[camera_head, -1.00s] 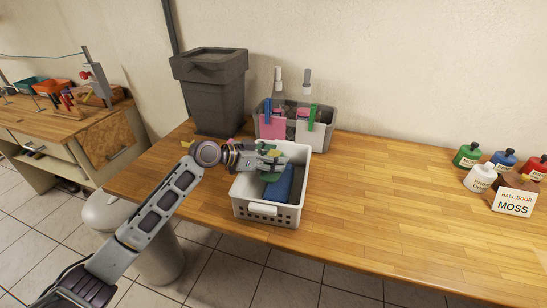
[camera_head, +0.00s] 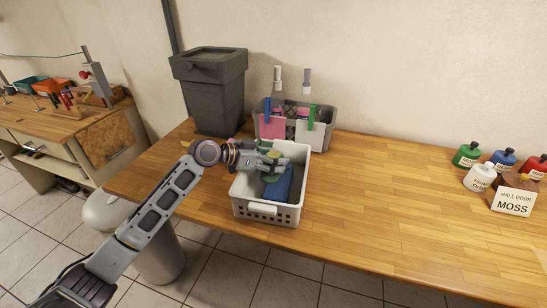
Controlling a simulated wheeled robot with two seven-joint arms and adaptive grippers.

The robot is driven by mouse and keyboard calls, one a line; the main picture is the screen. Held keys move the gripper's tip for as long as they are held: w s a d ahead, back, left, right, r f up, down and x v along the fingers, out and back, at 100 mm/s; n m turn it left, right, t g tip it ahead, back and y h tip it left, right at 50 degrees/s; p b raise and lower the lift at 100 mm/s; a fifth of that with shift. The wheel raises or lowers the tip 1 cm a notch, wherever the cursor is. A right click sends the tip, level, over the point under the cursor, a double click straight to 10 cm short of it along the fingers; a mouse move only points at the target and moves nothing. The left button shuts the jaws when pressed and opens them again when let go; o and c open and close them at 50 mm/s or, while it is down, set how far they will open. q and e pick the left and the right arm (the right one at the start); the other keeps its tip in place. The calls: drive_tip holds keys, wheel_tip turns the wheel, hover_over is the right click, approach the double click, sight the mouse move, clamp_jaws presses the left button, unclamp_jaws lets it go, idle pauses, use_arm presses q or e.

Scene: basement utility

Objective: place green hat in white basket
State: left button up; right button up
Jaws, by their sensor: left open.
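The white basket (camera_head: 268,208) stands on the wooden table, with a blue cloth-like item (camera_head: 279,184) inside it. My left gripper (camera_head: 279,162) reaches in from the left over the back left part of the basket and is open. Green material (camera_head: 268,177), which looks like the green hat, shows just below and around the fingers, inside the basket's outline. The gripper hides much of it, so I cannot tell whether the fingers touch it. My right gripper is not in view.
A grey caddy (camera_head: 326,137) with spray bottles stands close behind the basket. A dark lidded bin (camera_head: 216,95) stands at the back left. The table (camera_head: 400,190) between is clear.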

use_arm(q)
drive_tip(key=shift+r, duration=0.35)
drive_tip(key=shift+a+r+p, duration=0.15)
drive_tip(key=shift+r+p, duration=0.05)
drive_tip(key=shift+p, duration=0.1)
drive_tip(key=p+v, duration=0.1)
drive_tip(key=v, duration=0.9)
drive_tip(key=shift+s+f, duration=0.1)
drive_tip(key=shift+s, duration=0.05)
drive_tip(key=shift+v, duration=0.8)
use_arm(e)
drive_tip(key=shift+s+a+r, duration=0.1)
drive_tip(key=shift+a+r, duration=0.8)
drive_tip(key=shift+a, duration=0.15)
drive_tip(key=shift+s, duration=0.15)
